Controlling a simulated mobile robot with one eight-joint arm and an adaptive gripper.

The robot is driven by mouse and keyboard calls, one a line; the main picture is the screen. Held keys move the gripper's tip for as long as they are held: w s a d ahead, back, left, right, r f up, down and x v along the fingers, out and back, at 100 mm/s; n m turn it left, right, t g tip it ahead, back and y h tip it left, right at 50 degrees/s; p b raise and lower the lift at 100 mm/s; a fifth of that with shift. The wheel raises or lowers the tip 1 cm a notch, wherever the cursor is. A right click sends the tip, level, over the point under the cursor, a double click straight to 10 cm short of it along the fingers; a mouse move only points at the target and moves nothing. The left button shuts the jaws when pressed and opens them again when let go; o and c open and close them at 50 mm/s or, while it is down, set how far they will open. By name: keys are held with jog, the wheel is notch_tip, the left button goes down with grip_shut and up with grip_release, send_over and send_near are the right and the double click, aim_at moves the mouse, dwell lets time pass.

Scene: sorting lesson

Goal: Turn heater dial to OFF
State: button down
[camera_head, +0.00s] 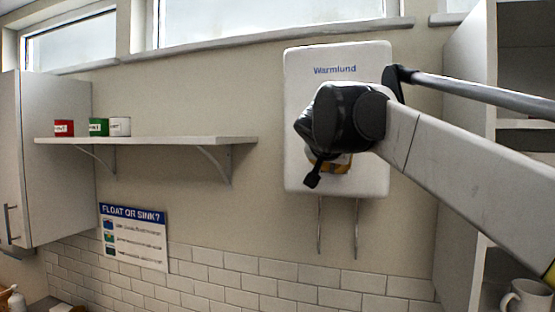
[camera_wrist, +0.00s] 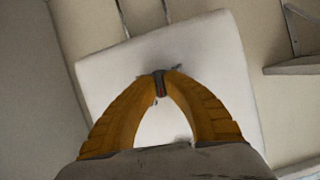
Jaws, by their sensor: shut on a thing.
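The heater (camera_head: 335,62) is a white wall box labelled "Warmlund", at the centre right of the head view. Its white front also fills the middle of the wrist view (camera_wrist: 215,65). My gripper (camera_wrist: 160,80) has yellow-orange fingers that meet at their tips on a small dark dial (camera_wrist: 160,86) with a red mark, on the heater front. In the head view my wrist hides the dial and most of the gripper; only a bit of orange finger shows below it. The dial's lettering is too small to read, so I cannot tell its setting.
A wall shelf (camera_head: 150,141) with red, green and white tins stands left of the heater. Two pipes (camera_head: 356,230) run down below the heater. A tall open cabinet (camera_head: 466,150) is at the right, with a mug (camera_head: 527,297) low down. A "Float or sink?" poster (camera_head: 134,238) hangs below the shelf.

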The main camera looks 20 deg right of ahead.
jog(key=n+h, duration=0.1)
jog(key=n, duration=0.1)
jog(key=n+g+h+p, duration=0.1)
jog(key=n, duration=0.1)
jog(key=shift+w+a+g+h+p, duration=0.1)
jog(key=shift+g+h+p, duration=0.2)
jog(key=shift+h, duration=0.1)
jog(key=n+h, duration=0.1)
jog(key=n, duration=0.2)
jog(key=shift+f+h, duration=0.1)
jog(key=shift+h, duration=0.2)
jog(key=n+h, duration=0.1)
jog(key=n, duration=0.1)
jog(key=shift+n+g+h+b, duration=0.3)
jog(key=n+h+b, duration=0.1)
jog(key=n, duration=0.1)
jog(key=n+h, duration=0.1)
jog(key=n, duration=0.2)
jog(key=shift+f+t+b, duration=0.15)
jog(key=shift+t+b, duration=0.25)
jog(key=n, duration=0.3)
jog(key=n+t+h+b, duration=0.1)
jog(key=n, duration=0.2)
jog(key=shift+t+b, duration=0.3)
jog(key=c, duration=1.5)
grip_release()
